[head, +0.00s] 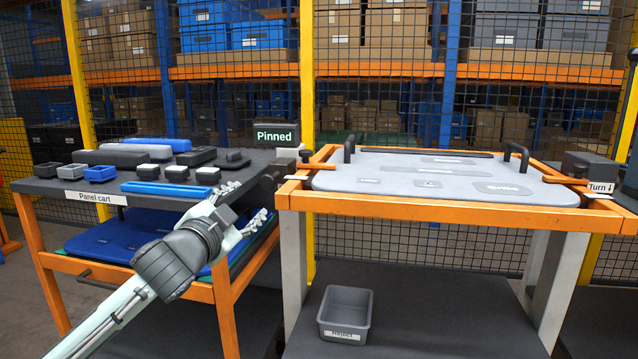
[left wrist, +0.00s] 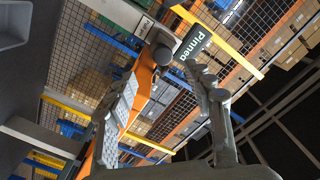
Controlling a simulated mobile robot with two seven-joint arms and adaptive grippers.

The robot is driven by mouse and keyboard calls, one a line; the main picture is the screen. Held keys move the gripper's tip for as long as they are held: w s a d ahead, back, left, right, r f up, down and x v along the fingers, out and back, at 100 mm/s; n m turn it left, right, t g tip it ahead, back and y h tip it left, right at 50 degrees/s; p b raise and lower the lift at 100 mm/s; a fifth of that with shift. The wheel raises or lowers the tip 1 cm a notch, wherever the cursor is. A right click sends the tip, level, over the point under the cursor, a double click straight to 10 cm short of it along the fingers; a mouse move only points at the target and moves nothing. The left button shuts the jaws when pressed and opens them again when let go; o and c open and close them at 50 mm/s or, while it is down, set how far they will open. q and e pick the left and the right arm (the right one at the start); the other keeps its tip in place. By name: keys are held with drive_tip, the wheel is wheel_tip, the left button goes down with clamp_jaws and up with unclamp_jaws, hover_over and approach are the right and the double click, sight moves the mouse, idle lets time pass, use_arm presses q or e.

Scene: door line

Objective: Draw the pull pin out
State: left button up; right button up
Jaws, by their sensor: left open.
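In the left wrist view a dark round knob (left wrist: 162,55) shows near the fingertips, beside the sign (left wrist: 195,42). I cannot tell how deep the pin sits. My left gripper (head: 247,203) is open and empty, in front of and slightly left of the knob. Its two fingers are spread in the left wrist view (left wrist: 163,72), apart from the knob as far as I can tell. My right gripper is not in view.
A panel cart (head: 95,196) with several small blocks and bins stands left. The orange frame (head: 430,209) holds a grey panel (head: 430,172) with two black handles. A "Turn" box (head: 590,165) is at its right end. A grey bin (head: 345,312) sits below. Mesh fencing stands behind.

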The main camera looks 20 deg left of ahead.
sight(267, 182)
use_arm(q)
drive_tip(key=x, duration=0.7)
drive_tip(key=r+p+x, duration=0.1)
drive_tip(key=x, duration=0.3)
drive_tip(key=shift+d+r, duration=0.1)
drive_tip(key=shift+d, duration=0.2)
drive_tip(key=shift+w+a, duration=0.1)
drive_tip(key=shift+w, duration=0.5)
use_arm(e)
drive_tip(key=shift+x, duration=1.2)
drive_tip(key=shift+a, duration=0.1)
use_arm(q)
drive_tip(key=c, duration=1.1)
clamp_jaws()
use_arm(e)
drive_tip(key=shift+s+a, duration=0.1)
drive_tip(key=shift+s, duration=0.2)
